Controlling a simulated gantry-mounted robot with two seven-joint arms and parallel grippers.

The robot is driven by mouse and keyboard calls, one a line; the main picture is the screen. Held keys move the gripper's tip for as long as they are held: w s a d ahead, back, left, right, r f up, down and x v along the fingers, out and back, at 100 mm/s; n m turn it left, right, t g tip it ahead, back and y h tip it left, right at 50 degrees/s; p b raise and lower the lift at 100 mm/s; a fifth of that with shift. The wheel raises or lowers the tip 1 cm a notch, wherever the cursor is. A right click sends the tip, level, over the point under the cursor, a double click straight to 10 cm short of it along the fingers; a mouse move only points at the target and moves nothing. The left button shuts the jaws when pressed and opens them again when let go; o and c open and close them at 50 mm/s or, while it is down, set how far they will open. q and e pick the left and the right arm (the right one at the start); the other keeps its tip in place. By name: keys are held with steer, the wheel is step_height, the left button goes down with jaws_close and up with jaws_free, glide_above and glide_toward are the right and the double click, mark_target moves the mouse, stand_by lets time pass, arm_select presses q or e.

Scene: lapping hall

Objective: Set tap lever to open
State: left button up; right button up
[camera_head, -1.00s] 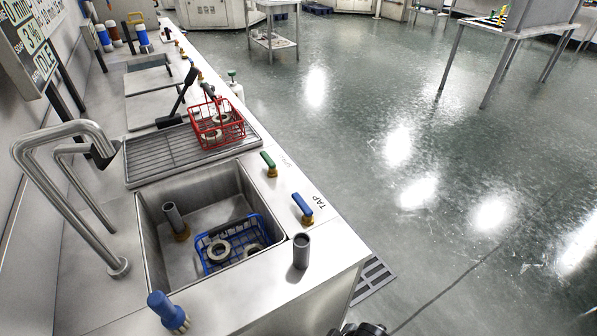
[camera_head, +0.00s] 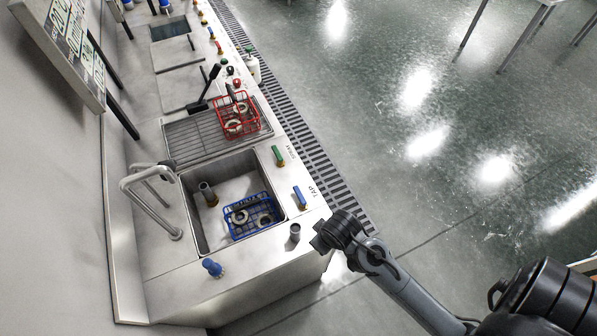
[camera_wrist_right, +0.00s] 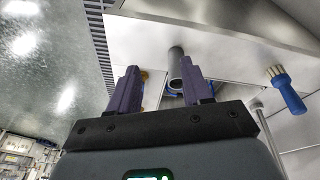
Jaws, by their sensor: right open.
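The tap lever (camera_head: 299,197), a blue handle beside the printed TAP label, sits on the sink's right rim. It lies roughly along the counter edge. My right gripper (camera_head: 322,236) is just off the counter's front right corner, apart from the lever. In the right wrist view its two fingers (camera_wrist_right: 162,82) are spread with nothing gripped. A bit of brass shows behind the left finger there; I cannot tell whether it belongs to the lever. My left gripper is not in view. The steel spout (camera_head: 150,190) arches at the sink's left.
A grey upright tube (camera_head: 295,232) stands near the lever and also shows in the wrist view (camera_wrist_right: 176,66). A green lever (camera_head: 278,155) is further back. The sink holds a blue basket (camera_head: 252,228) with rings. A red basket (camera_head: 250,130) is behind.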

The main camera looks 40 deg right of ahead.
steer(key=w+d+m+g, duration=0.15)
steer(key=w+d, duration=0.45)
steer(key=w, duration=0.6)
steer(key=m+g, duration=0.1)
steer(key=m, duration=0.2)
glide_toward(298, 190)
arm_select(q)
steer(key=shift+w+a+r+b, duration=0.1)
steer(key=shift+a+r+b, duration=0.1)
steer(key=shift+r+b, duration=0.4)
arm_select(e)
steer(key=shift+n+y, duration=0.25)
steer(key=shift+y, duration=0.05)
step_height(298, 190, down, 8)
steer(key=shift+w+d+f, duration=0.1)
steer(key=shift+w+d, duration=0.05)
steer(key=shift+w, duration=0.05)
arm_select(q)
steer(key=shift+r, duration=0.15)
arm_select(e)
steer(key=shift+c, duration=0.5)
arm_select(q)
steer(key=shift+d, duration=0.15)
arm_select(e)
jaws_close()
